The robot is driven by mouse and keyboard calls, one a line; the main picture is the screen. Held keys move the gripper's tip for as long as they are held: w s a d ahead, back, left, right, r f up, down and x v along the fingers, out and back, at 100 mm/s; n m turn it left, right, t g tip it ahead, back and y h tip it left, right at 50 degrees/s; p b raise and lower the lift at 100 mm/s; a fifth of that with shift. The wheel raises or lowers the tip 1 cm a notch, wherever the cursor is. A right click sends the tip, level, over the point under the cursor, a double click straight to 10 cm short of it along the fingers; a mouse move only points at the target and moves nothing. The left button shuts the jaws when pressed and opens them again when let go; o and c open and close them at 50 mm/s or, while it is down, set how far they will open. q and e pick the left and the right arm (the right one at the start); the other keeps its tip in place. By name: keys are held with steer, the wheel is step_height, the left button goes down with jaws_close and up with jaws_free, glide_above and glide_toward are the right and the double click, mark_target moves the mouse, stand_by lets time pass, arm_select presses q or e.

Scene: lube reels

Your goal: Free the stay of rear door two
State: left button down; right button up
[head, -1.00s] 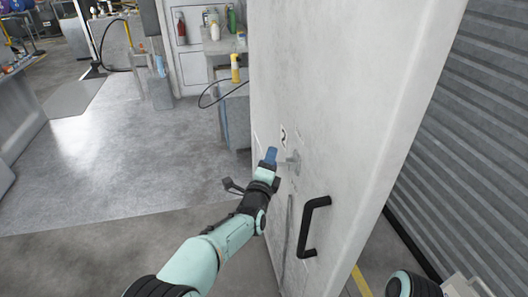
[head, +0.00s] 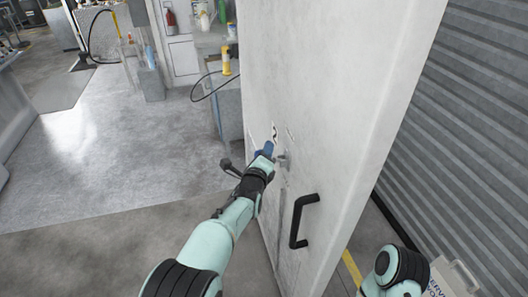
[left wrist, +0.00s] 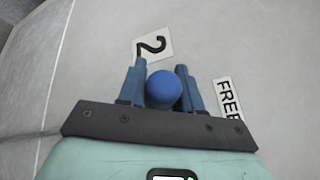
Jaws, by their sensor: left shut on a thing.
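The door (head: 330,110), a tall pale grey slab, stands with its broad face towards my left arm. A label with a 2 shows on it in the left wrist view (left wrist: 153,45), and a FREE label (left wrist: 229,98) is to its right. My left gripper (head: 268,147) is at the door face, shut on a round blue knob (left wrist: 163,90) between its two blue fingers. A small grey fitting (head: 283,161) shows just right of the gripper; how it joins the knob is hidden. My right gripper is not in view.
A black pull handle (head: 303,221) stands out from the door, below and right of my left gripper. Open floor (head: 110,150) lies left of the door.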

arm_select(q)
steer(key=shift+r, duration=0.1)
steer(key=c, duration=0.8)
jaws_free()
steer(key=shift+c, duration=0.2)
steer(key=shift+s, duration=0.15)
steer(key=shift+s, duration=0.3)
steer(key=b+v, duration=0.1)
steer(key=v, duration=1.1)
steer(key=shift+s, duration=0.25)
steer(key=shift+a, duration=0.15)
